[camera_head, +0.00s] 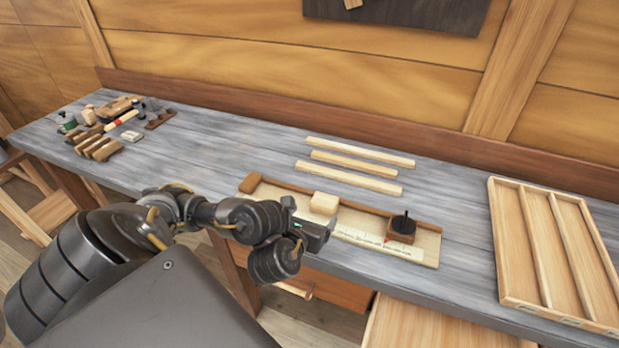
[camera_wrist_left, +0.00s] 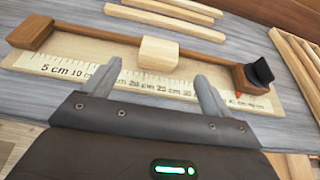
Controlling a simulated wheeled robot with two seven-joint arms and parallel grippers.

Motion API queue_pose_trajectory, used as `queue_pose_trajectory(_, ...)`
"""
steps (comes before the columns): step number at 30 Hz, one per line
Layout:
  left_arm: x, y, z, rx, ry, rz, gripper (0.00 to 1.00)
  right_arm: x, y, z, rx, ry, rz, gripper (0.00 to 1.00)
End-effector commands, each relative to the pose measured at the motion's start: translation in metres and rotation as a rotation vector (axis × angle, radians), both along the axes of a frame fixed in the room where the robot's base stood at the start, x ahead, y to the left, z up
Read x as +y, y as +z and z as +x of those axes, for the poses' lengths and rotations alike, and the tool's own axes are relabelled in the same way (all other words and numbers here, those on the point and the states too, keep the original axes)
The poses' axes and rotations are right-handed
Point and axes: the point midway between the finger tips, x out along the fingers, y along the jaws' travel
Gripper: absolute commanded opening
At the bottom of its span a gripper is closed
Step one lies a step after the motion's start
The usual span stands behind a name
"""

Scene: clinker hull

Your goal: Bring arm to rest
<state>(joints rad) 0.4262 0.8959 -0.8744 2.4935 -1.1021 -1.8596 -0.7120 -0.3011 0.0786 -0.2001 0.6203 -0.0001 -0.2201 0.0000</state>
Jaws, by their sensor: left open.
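My left gripper (camera_head: 322,231) is over the front edge of the bench, close to a ruler board (camera_head: 428,246). In the left wrist view its two grey fingers (camera_wrist_left: 153,92) are spread apart with nothing between them. A pale wooden block (camera_head: 323,203) sits on the board just beyond the fingers; it also shows in the left wrist view (camera_wrist_left: 158,53). A brown end block (camera_head: 250,183) is at the board's left, and a brown block with a black knob (camera_head: 402,228) is at its right. My right gripper is not seen.
Three pale wood strips (camera_head: 352,166) lie behind the board. A wooden tray with long compartments (camera_head: 506,262) is at the right. Small tools and bottles (camera_head: 100,125) crowd the left end of the grey bench (camera_head: 225,150). The bench between them and the board is clear.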

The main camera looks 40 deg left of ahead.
Motion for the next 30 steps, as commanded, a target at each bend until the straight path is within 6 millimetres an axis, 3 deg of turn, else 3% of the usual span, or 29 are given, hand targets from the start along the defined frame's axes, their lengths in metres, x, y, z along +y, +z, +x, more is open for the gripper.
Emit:
queue_pose_trajectory(6, -0.003, 0.005, -0.010, 0.000, -0.001, -0.001, 0.85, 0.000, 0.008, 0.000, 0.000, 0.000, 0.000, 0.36)
queue_pose_trajectory(23, -0.006, 0.003, -0.011, 0.002, 0.006, -0.019, 0.85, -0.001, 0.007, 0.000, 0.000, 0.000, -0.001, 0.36)
queue_pose_trajectory(26, -0.020, -0.010, -0.018, 0.023, 0.051, -0.145, 0.85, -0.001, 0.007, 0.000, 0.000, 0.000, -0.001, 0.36)
queue_pose_trajectory(30, -0.060, -0.043, -0.042, 0.087, 0.249, -0.551, 0.85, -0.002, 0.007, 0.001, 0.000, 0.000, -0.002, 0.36)
